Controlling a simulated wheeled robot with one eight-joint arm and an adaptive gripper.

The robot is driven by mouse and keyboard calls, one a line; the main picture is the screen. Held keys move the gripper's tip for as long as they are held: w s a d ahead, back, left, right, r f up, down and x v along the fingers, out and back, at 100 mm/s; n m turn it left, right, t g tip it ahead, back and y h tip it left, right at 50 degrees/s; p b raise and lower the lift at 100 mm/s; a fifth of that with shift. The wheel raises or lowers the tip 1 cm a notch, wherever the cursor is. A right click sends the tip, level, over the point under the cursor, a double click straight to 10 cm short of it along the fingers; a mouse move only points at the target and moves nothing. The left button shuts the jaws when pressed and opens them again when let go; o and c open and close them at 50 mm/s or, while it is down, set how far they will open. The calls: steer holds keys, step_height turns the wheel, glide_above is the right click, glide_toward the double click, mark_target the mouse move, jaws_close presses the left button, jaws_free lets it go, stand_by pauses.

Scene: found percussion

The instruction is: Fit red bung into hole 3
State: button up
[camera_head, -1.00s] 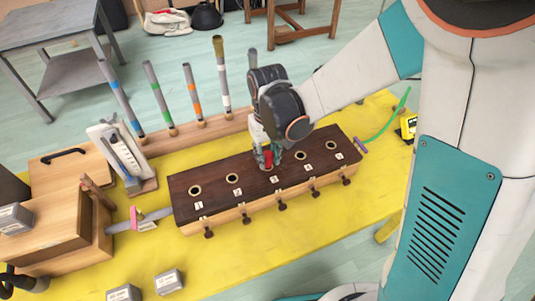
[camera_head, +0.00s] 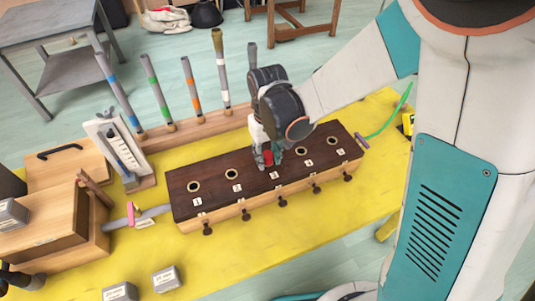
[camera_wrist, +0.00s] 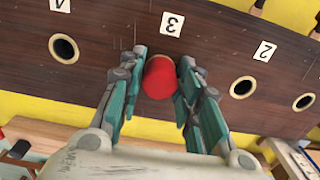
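The red bung (camera_wrist: 159,77) stands at hole 3 of the dark wooden box top (camera_head: 215,190), below the "3" label in the wrist view. It also shows in the head view (camera_head: 268,158). It hides the hole, and I cannot tell how deep it sits. My gripper (camera_wrist: 161,72) is open around the bung, one teal finger on each side, with narrow gaps to it. In the head view my gripper (camera_head: 267,157) is low over the middle of the box.
Other holes, open and numbered, lie along the box top, with dark knobs on its front. Behind it, upright banded tubes (camera_head: 190,90) stand in a wooden rail. A gauge board (camera_head: 118,150) and a wooden box (camera_head: 40,225) are at left.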

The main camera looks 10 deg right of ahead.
mark_target(268, 154)
steer(key=shift+o, duration=1)
steer(key=shift+r, duration=0.1)
step_height(268, 154, up, 7)
steer(key=shift+r, duration=0.2)
steer(key=shift+d, duration=0.1)
steer(key=w+d+r+m+t, duration=0.1)
steer(key=w+d+r, duration=0.1)
steer(key=d+r, duration=0.1)
steer(key=s+d+r+m+t, duration=0.1)
steer(key=s+d+r+t, duration=0.2)
steer(key=s+d, duration=0.2)
steer(key=s+d+r+m+t, duration=0.1)
steer(key=s+d+r+t, duration=0.2)
steer(key=s+d, duration=0.3)
steer(key=s+r, duration=0.1)
steer(key=s, duration=0.3)
steer(key=shift+r, duration=0.2)
